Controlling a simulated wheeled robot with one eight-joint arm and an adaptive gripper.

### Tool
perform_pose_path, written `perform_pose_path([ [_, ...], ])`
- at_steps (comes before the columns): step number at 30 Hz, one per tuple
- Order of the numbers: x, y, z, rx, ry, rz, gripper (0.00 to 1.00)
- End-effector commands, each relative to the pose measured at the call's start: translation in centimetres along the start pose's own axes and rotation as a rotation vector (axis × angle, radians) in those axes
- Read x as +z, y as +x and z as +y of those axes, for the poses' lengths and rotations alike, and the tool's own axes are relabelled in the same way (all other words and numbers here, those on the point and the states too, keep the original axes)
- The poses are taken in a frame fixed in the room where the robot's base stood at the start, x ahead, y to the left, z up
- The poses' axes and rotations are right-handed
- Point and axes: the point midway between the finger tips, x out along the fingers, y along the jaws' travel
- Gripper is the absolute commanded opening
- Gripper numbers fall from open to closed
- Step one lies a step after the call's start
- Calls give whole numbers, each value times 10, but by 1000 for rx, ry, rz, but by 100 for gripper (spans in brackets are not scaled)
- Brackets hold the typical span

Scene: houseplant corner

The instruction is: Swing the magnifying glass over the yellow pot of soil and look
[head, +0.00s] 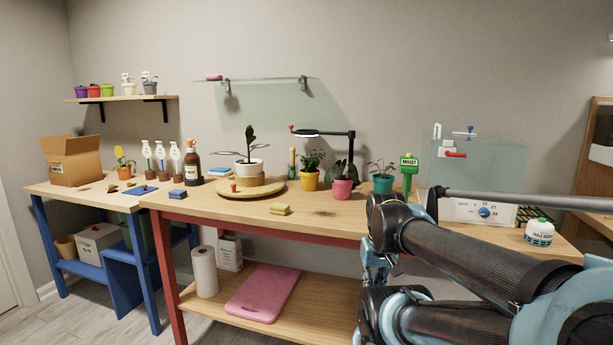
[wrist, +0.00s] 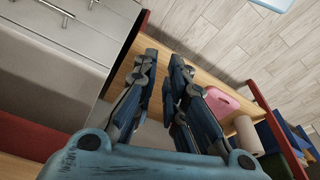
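The magnifying glass (head: 307,133) is a pale, lit ring at the left end of a black arm (head: 338,134), with a red knob at its tip. The arm's post rises behind the pink pot. The yellow pot (head: 310,181) stands on the table below the ring and holds a small green plant that hides its soil. The ring shows above this plant in the head view; I cannot tell whether it is directly over it. My gripper (wrist: 164,62) is open and empty in the wrist view, pointing down beside the table. In the head view it is mostly hidden by my arm.
A pink pot (head: 342,189) and a teal pot (head: 383,183) stand right of the yellow pot. A wooden turntable (head: 236,192) with a white pot is left. A yellow sponge (head: 280,209) lies near the front edge.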

Motion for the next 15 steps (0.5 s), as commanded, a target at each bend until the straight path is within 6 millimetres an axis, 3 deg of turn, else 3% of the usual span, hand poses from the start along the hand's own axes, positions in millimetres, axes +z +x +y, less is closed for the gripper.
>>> perform_pose_path([
  [2,-3,-8,-4,-12,-6,10,26],
  [5,-28,-27,-14,-43,-21,32,26],
  [15,-162,-117,-73,-211,-113,173,26],
])
